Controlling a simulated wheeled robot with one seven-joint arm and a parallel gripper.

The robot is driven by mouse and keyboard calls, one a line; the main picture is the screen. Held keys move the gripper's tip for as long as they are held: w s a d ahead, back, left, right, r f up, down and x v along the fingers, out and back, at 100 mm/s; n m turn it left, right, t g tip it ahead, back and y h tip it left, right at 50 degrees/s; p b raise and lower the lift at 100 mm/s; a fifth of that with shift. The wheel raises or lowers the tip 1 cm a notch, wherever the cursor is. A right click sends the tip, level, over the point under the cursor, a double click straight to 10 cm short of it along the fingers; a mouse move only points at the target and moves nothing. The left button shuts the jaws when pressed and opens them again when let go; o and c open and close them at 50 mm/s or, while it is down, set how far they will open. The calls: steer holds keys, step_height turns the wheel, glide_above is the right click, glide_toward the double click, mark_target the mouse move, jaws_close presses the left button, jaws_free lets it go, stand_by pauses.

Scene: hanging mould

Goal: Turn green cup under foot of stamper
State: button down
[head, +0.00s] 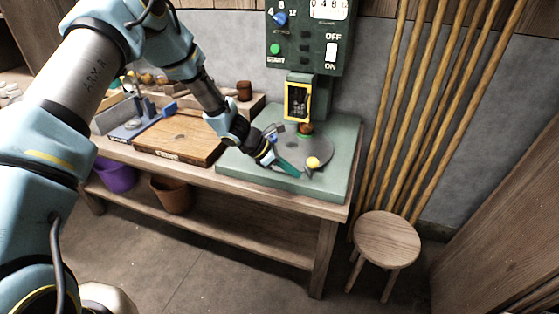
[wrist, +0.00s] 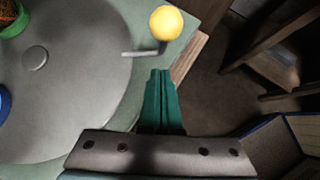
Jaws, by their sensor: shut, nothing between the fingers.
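The green cup (wrist: 14,22) is at the top left of the wrist view, partly cut off, with brown contents. In the head view the green cup (head: 304,136) is at the back of the round grey turntable (head: 290,151), near the stamper head (head: 298,100) with its yellow-framed window. The stamper's foot is not clearly seen. A yellow ball knob (wrist: 166,22) on a short grey rod sits at the turntable's edge; it also shows in the head view (head: 313,162). My gripper (wrist: 161,75) has its green fingers shut and empty, close to the knob but apart from it.
A blue cup (wrist: 3,103) is cut off at the left edge of the wrist view. A control panel (head: 305,35) rises behind the turntable. A wooden board (head: 180,138) lies left on the bench. A stool (head: 387,239) and leaning poles (head: 440,110) stand right.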

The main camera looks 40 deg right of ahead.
steer(key=shift+s+d+r+p, duration=0.1)
steer(key=shift+s+d+p, duration=0.1)
steer(key=shift+s+d, duration=0.3)
steer(key=shift+s+d+r+p, duration=0.1)
steer(key=shift+s+d+p, duration=0.1)
steer(key=shift+d, duration=0.45)
steer(key=shift+w+f, duration=0.1)
steer(key=shift+s+d+f+b, duration=0.15)
steer(key=shift+s+d+b, duration=0.2)
steer(key=shift+d+b, duration=0.25)
steer(key=shift+s+d+f+b, duration=0.15)
steer(key=shift+s+d+b, duration=0.15)
steer(key=shift+d+b, duration=0.25)
steer(key=shift+s+d+n+b, duration=0.1)
steer(key=shift+d+n+b, duration=0.2)
steer(key=shift+b, duration=0.2)
steer(key=shift+s+d+r+t, duration=0.15)
steer(key=shift+s+d+r, duration=0.1)
steer(key=shift+d, duration=0.35)
steer(key=shift+s+d+r+t, duration=0.15)
steer(key=shift+s+d, duration=0.05)
steer(key=shift+d, duration=0.35)
